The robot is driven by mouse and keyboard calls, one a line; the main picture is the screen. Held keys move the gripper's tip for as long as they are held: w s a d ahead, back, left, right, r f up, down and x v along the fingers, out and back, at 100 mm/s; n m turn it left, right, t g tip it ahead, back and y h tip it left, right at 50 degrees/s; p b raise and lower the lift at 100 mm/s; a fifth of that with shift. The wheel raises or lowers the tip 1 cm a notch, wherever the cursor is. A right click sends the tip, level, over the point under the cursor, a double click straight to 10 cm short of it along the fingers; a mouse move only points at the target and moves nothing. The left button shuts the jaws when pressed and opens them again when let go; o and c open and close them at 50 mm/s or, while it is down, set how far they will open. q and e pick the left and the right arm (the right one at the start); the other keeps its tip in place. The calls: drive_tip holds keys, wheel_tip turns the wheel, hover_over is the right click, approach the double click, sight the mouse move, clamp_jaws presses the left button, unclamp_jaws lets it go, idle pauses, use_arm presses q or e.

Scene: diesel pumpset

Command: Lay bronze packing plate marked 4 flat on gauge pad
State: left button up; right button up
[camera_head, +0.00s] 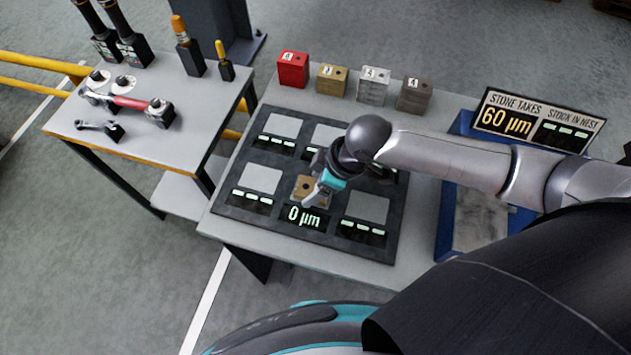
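A small bronze-coloured plate (300,186) with a dark hole is at the front middle position of the dark gauge board (235,207). The readout (303,217) in front of it says 0 µm. The plate looks about level, but my gripper hides part of it, and I cannot tell if it touches the pad. No mark on it is readable. My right gripper (313,195) points down over the plate's right side. Its fingers are partly hidden, so whether they grip the plate is unclear. My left gripper is not in view.
Red (293,69), gold (331,79), silver (373,85) and dark (413,94) labelled blocks stand along the back. A blue-edged station (480,215) with a 60 µm sign (506,116) is at right. A tool table (150,148) stands at left. Other visible gauge pads are bare.

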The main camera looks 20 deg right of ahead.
drive_tip(key=o, duration=0.3)
drive_tip(key=shift+s+d+f, duration=0.1)
drive_tip(key=p+v, duration=0.3)
drive_tip(key=v, duration=1.2)
drive_tip(key=shift+r, duration=0.25)
wheel_tip(320, 180, up, 6)
drive_tip(key=p, duration=0.8)
drive_tip(key=shift+f, duration=0.1)
